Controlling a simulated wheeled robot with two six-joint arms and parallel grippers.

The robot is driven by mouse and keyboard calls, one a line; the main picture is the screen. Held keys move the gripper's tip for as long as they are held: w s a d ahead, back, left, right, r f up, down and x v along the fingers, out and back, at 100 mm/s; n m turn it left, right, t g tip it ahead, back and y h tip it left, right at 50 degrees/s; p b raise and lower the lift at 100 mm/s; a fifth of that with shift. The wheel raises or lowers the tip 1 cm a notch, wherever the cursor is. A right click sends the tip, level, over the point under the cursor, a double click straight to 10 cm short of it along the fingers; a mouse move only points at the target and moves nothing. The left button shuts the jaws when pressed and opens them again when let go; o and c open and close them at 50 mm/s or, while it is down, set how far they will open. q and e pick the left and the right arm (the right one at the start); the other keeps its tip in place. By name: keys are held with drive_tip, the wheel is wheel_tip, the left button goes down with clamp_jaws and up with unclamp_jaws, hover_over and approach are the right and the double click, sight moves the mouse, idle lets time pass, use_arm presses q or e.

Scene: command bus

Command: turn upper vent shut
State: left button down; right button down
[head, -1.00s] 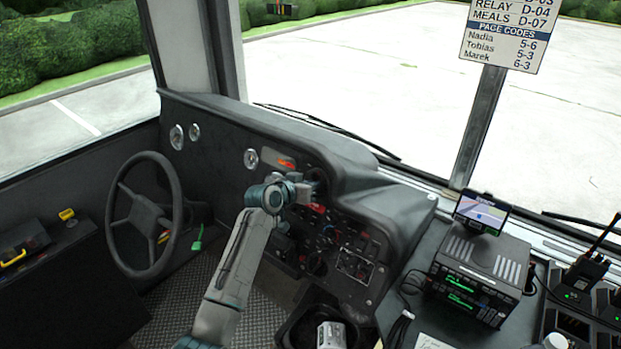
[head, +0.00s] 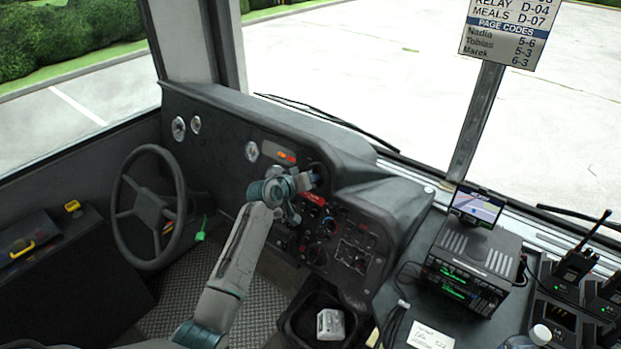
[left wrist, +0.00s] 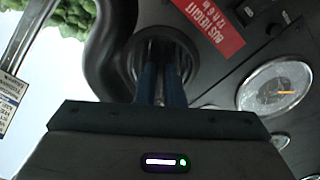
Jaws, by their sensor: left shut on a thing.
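The upper vent is a round dark outlet (head: 320,170) in the dash, just left of the hooded dash end. In the left wrist view its round rim (left wrist: 188,52) surrounds my fingertips. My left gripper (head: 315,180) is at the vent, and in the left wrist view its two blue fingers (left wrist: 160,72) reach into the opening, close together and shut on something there. The gripped part of the vent is hidden by the fingers and in shadow, so I cannot tell how far it is turned. My right gripper is not in view.
A red label (left wrist: 208,28) and a round gauge (left wrist: 274,88) sit beside the vent. Below are switch panels (head: 355,255). The steering wheel (head: 150,210) is left. A radio unit with a screen (head: 470,260) stands right. A bin (head: 292,325) is below.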

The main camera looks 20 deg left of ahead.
use_arm(q)
drive_tip(key=c, duration=1.5)
unclamp_jaws()
drive_tip(key=shift+c, duration=0.2)
drive_tip(key=b+v, duration=0.2)
drive_tip(key=v, duration=0.8)
drive_tip(key=shift+s+a+r, duration=0.2)
drive_tip(key=shift+s, duration=0.1)
